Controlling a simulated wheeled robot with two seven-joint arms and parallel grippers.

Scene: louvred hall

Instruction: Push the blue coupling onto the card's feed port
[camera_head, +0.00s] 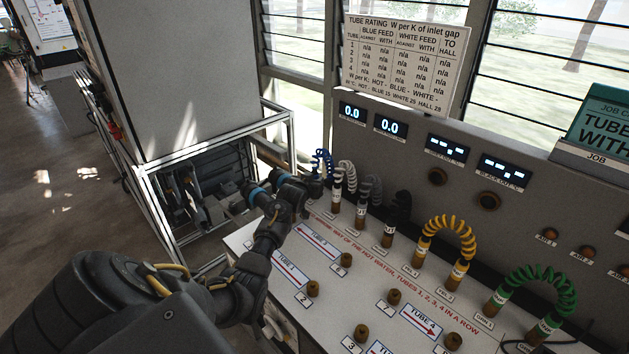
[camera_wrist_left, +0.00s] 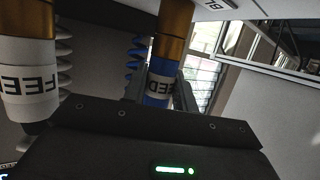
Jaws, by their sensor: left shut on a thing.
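My left gripper (camera_head: 312,186) reaches the far left end of the row of couplings in the head view. In the wrist view its fingers (camera_wrist_left: 160,92) are shut around the blue coupling (camera_wrist_left: 160,75), on its blue band marked FEED. The coupling's brass end points at the pale bench top beside a label starting BL; whether it still touches there I cannot tell. Its blue coiled hose (camera_head: 322,160) rises behind the gripper. Brass ports stand by the tube labels, including one near TUBE 4 (camera_head: 421,319).
The white FEED coupling (camera_wrist_left: 28,85) stands close beside my left gripper. Grey, black, yellow (camera_head: 457,275) and green (camera_head: 541,330) couplings with coiled hoses continue the row rightward. The grey instrument panel (camera_head: 410,130) stands behind. A framed cabinet (camera_head: 185,90) is at left. My right gripper is out of view.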

